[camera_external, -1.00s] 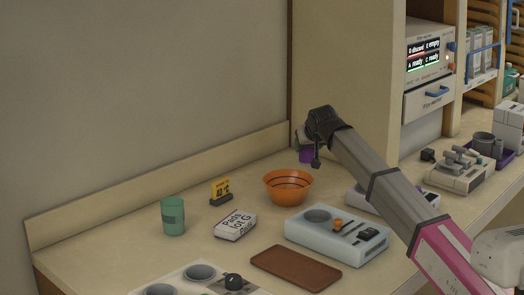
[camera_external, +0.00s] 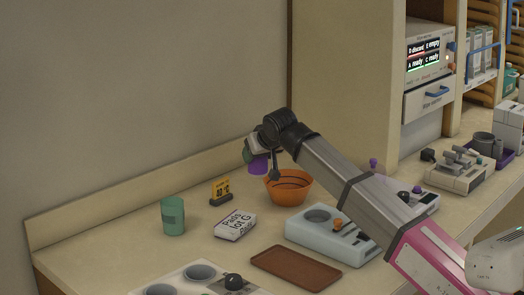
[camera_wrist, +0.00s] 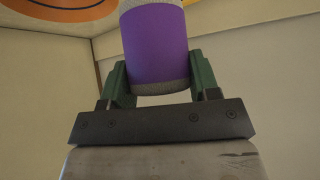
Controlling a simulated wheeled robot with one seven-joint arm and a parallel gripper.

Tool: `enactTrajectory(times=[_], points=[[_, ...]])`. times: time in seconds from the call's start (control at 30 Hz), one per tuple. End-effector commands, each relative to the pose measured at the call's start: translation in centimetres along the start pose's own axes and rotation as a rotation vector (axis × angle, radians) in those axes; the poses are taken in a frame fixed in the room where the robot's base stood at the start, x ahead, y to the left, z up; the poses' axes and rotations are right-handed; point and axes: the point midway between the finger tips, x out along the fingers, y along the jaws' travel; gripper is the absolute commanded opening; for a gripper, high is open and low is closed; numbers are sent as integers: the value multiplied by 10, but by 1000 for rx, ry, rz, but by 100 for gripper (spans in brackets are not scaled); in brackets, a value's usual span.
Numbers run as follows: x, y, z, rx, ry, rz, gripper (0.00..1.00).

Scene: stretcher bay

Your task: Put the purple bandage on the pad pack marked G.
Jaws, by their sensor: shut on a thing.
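The purple bandage (camera_wrist: 155,45) is a roll with grey ends, held between the green fingers of my gripper (camera_wrist: 160,80) in the wrist view. In the external view my gripper (camera_external: 252,155) is shut on the bandage (camera_external: 259,165), in the air just above and behind the orange bowl's left side. The pad pack marked G (camera_external: 236,226) is a small white box with black lettering, lying flat on the counter left of the bowl. Its top is bare. My gripper is up and to the right of it.
An orange bowl (camera_external: 288,188) stands right of the pack. A brown tray (camera_external: 295,270) and a pale blue device (camera_external: 322,235) are in front.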

Motion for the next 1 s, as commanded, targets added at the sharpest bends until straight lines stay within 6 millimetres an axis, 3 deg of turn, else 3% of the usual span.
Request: enactTrajectory(times=[0.03, 0.2, 0.4, 0.5, 0.63, 0.77, 1.0], points=[[-13, -20, 11, -20, 1, -21, 33], [-49, -77, 39, -82, 2, -83, 33], [-87, -130, 70, -144, 2, -146, 33], [-101, -147, 80, -166, 2, -167, 33], [-111, -160, 89, -183, 1, -184, 33], [-108, -160, 90, -189, 1, -188, 33], [-65, -134, 83, -188, -1, -186, 33]])
